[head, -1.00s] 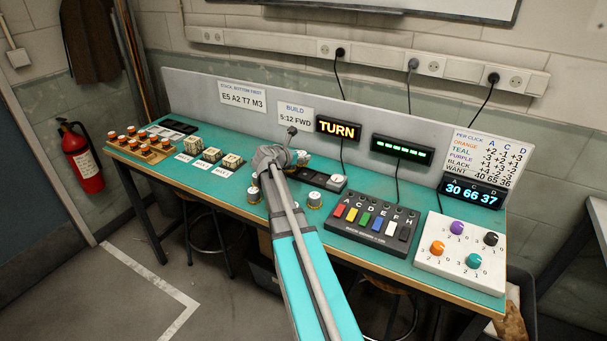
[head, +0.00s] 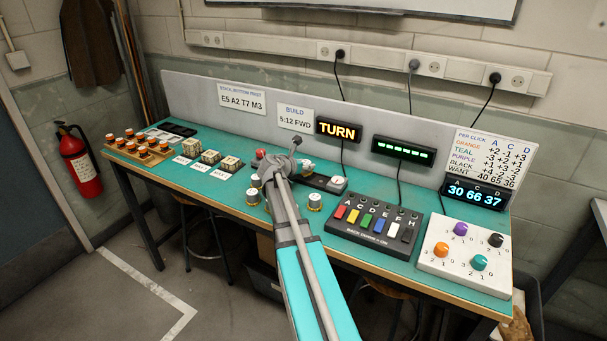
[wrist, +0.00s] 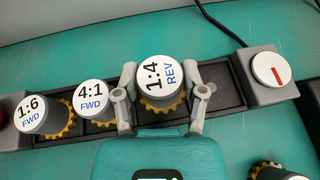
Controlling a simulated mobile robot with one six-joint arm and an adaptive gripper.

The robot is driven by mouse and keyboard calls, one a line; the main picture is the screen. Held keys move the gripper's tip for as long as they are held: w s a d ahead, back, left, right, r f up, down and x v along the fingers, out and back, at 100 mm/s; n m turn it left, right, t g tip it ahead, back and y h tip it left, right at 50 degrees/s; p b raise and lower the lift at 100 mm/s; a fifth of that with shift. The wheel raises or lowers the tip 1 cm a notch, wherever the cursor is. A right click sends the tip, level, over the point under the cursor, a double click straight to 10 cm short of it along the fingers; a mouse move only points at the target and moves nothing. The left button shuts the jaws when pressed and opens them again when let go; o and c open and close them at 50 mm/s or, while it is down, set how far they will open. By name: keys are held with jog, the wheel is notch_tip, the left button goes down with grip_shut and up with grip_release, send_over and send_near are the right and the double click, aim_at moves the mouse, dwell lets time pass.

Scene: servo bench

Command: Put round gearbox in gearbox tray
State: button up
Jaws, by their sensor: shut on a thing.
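My gripper (wrist: 164,102) is shut on a round gearbox (wrist: 160,70) with a white top marked 1:4 REV and a yellow toothed base. It holds the gearbox over the dark gearbox tray (wrist: 228,88); I cannot tell whether the base touches the tray floor. Two more round gearboxes stand in the tray to its left: 4:1 FWD (wrist: 92,97) and 1:6 FWD (wrist: 32,112). In the head view my gripper (head: 277,170) hides much of the tray (head: 318,182).
A grey block with a white dial (wrist: 268,72) closes the tray's right end. A red knob (head: 260,153) is at the left. Loose gearboxes, one of them (head: 315,201), stand in front. A keyed box (head: 372,232) lies to the right.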

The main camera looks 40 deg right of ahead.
jog(key=shift+f+b, duration=0.5)
jog(key=shift+f, duration=0.35)
jog(key=shift+f, duration=0.15)
jog(key=o, duration=0.9)
jog(key=shift+r, duration=0.2)
jog(key=shift+r, duration=0.1)
jog(key=p+v, duration=0.4)
jog(key=v, duration=0.6)
jog(key=shift+s+a+r, duration=0.1)
jog(key=shift+a+r, duration=0.05)
jog(key=shift+a, duration=0.15)
jog(key=shift+s+a+r+p, duration=0.15)
jog(key=shift+a+p, duration=0.15)
jog(key=shift+a, duration=0.3)
